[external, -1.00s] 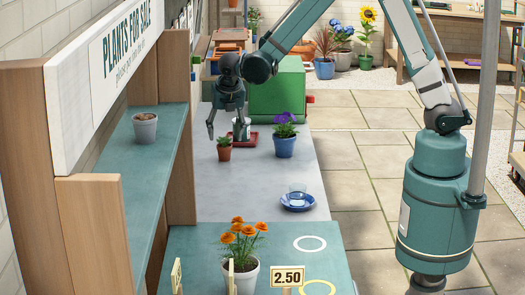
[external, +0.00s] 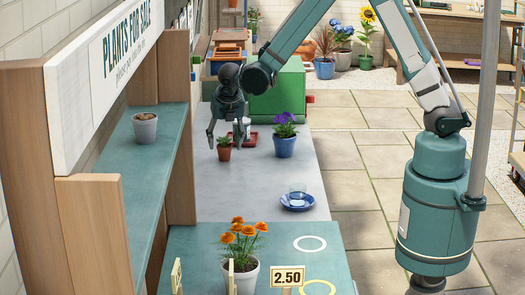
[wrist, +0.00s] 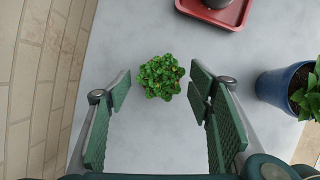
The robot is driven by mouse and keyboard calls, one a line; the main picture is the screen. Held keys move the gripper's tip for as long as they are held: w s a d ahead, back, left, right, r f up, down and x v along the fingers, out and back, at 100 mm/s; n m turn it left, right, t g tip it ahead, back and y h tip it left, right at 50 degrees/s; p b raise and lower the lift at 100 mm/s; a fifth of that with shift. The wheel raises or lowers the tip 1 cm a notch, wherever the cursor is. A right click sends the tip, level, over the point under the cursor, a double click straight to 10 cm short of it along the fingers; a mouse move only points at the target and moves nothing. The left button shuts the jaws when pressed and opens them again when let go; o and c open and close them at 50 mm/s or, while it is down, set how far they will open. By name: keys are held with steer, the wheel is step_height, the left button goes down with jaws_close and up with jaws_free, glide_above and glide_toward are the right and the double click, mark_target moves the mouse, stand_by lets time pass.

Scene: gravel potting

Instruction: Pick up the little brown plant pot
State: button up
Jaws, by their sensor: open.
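The little brown plant pot (external: 224,154) stands upright on the grey table, with a small leafy plant in it. In the wrist view its green plant (wrist: 161,77) shows from above and hides the pot. My gripper (external: 226,140) is open, pointing down over the pot, with a finger on either side of the plant in the external view. In the wrist view my gripper (wrist: 160,95) has the plant between and slightly beyond its two green finger pads, apart from both. I cannot tell the exact height of the fingertips over the pot.
A blue pot (external: 284,146) with purple flowers stands to the right; it also shows in the wrist view (wrist: 284,86). A red tray (wrist: 213,10) holding a grey pot lies behind. A blue saucer (external: 297,203) with a glass sits nearer. The wooden shelf (external: 178,150) bounds the left.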

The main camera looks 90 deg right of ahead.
mark_target(224, 144)
steer(key=shift+x, duration=1.5)
steer(key=c, duration=1)
